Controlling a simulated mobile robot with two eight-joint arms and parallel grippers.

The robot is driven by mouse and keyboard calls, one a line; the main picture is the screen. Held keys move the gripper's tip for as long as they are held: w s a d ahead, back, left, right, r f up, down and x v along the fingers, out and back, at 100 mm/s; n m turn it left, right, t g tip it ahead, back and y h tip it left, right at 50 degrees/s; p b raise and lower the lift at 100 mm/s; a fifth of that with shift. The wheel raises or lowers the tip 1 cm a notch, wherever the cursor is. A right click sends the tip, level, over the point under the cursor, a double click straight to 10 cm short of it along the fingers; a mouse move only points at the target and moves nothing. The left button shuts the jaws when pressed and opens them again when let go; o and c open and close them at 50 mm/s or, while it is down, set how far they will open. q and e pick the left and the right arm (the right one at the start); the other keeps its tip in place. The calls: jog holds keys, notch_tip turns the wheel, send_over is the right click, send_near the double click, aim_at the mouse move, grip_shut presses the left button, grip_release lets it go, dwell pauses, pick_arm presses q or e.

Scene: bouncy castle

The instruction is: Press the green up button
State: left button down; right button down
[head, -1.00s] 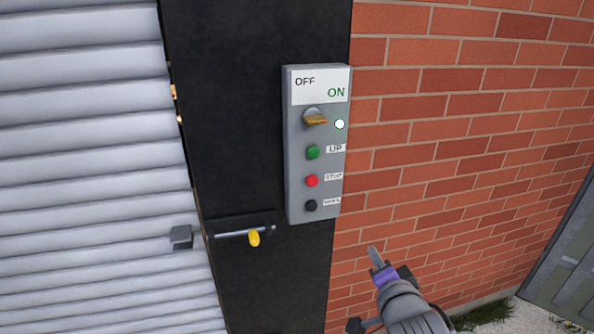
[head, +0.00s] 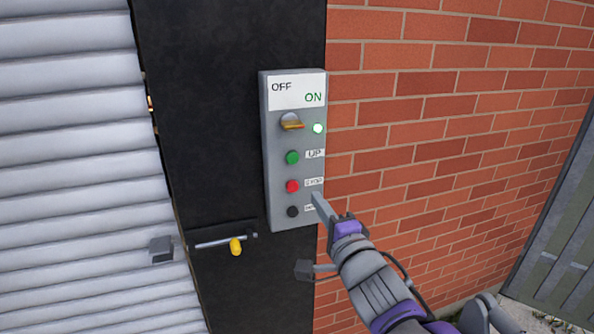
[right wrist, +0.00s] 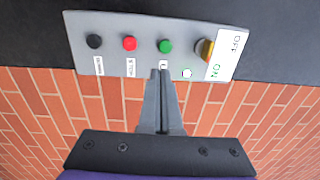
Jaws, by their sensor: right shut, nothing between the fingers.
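The green up button (head: 292,157) sits on a grey control box (head: 270,210), below the orange switch knob (head: 291,122) and above the red button (head: 292,186) and black button (head: 292,211). The green button (right wrist: 165,46) also shows in the right wrist view, just beyond the fingertips. My right gripper (head: 318,198) is shut and empty. In the head view its tip overlaps the lower right edge of the box, below the green button. In the right wrist view the fingers (right wrist: 159,75) point toward the green button, with no clear contact. My left gripper is out of view.
The box is on a black post (head: 230,100) beside a brick wall (head: 430,130). A ribbed grey shutter (head: 75,180) is at left. A bolt with a yellow knob (head: 235,246) is low on the post. A white light glows next to the switch.

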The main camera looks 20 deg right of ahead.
aim_at(293, 164)
jog(key=w, duration=0.4)
jog(key=w+p, duration=0.1)
jog(key=w, duration=0.4)
jog(key=w+a, duration=0.1)
jog(key=w, duration=0.3)
jog(key=shift+w+r, duration=0.2)
jog(key=shift+w, duration=0.05)
